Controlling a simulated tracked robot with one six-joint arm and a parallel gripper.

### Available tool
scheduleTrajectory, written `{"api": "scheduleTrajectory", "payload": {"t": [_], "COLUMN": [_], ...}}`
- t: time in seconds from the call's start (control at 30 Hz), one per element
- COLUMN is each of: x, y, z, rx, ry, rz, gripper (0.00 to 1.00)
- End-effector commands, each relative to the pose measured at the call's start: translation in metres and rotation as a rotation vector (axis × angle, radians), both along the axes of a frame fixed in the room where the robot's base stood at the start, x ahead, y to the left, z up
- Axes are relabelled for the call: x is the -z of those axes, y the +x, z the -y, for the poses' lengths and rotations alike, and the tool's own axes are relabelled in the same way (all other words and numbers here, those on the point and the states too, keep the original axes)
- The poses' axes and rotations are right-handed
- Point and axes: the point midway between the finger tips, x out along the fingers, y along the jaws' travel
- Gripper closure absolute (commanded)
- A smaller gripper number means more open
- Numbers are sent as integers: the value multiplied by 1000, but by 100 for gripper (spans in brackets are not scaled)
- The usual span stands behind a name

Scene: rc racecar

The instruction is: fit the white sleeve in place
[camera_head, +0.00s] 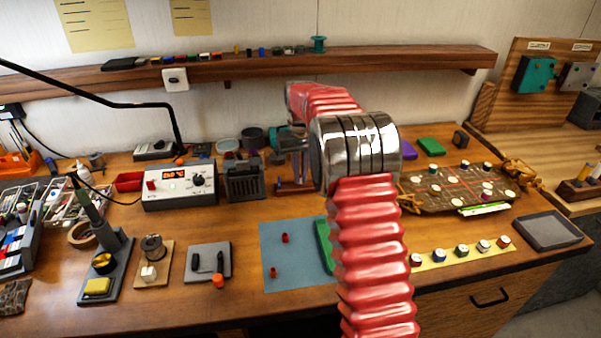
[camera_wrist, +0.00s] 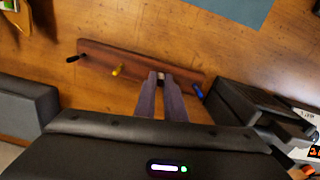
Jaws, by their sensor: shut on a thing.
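My gripper (camera_wrist: 160,78) is shut in the wrist view. Its two dark fingers come together on a small pale thing at their tips, most likely the white sleeve (camera_wrist: 161,76); the fingers hide most of it. The tips are over a long brown wooden rack (camera_wrist: 135,62), in line with its row of pegs. A black sleeve (camera_wrist: 72,59) and a yellow sleeve (camera_wrist: 118,70) are to the left of the tips, and a blue one (camera_wrist: 198,91) is to the right. I cannot tell whether the held piece touches the rack. In the head view my arm partly hides the rack (camera_head: 295,188).
A black box-shaped stand (camera_head: 244,182) and a power supply (camera_head: 180,186) are left of the rack. A blue mat (camera_head: 290,257) with small red pieces lies in front. A brown board with pale discs (camera_head: 455,190) lies at right. Bare bench shows around the rack.

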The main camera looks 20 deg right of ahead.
Motion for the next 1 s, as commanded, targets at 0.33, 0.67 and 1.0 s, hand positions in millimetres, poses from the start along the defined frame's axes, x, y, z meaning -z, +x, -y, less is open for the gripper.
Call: {"api": "scheduleTrajectory", "payload": {"t": [0.33,0.67,1.0], "x": [6,6,6], "y": [0,0,0], "z": [0,0,0], "rx": [0,0,0], "ry": [0,0,0], "rz": [1,1,1], "gripper": [100,84,69]}}
